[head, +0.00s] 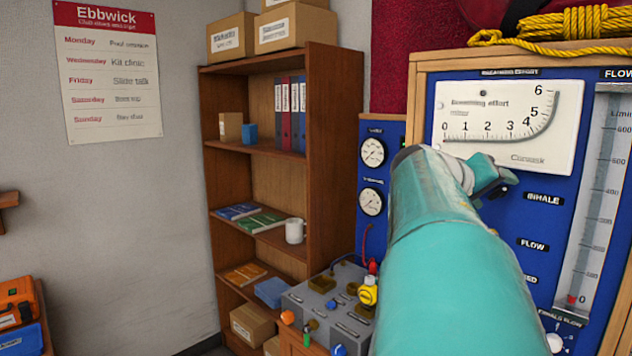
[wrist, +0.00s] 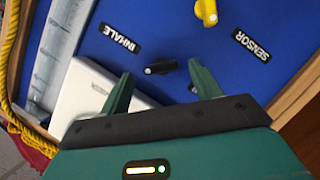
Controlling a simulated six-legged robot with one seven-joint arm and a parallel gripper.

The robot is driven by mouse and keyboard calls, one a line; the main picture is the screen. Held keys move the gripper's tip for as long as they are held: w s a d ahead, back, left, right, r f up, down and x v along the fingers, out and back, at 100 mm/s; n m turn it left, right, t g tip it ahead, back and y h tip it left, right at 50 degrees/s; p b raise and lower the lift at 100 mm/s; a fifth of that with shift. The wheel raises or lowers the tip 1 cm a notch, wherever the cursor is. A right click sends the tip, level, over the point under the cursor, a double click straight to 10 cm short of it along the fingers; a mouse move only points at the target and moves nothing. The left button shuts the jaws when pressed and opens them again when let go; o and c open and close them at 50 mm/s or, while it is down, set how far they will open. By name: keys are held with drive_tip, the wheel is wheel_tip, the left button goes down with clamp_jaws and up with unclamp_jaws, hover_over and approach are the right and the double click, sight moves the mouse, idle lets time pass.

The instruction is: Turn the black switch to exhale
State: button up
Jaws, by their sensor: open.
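The black switch (wrist: 161,67), a small knob with a pale tip, shows on the blue panel in the wrist view, near the INHALE label (wrist: 119,38). My gripper (wrist: 160,74) is open, with one green finger on each side of the switch in this view. I cannot tell whether either finger touches it. In the head view my gripper (head: 492,181) is at the blue panel (head: 513,222), just below the white dial and above the INHALE label (head: 543,199). My arm covers much of the panel there, and I cannot make out the switch clearly.
A yellow knob (wrist: 208,12) and a SENSOR label (wrist: 251,45) are close by on the panel. The white dial (head: 510,125) and a flow tube (head: 592,195) flank my gripper. A grey box with valves (head: 325,305) stands lower left. A bookshelf (head: 333,150) stands further left.

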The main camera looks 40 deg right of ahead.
drive_tip(key=shift+s+d+f, duration=0.1)
drive_tip(key=shift+d+f, duration=0.15)
drive_tip(key=shift+d, duration=0.45)
drive_tip(key=c, duration=1)
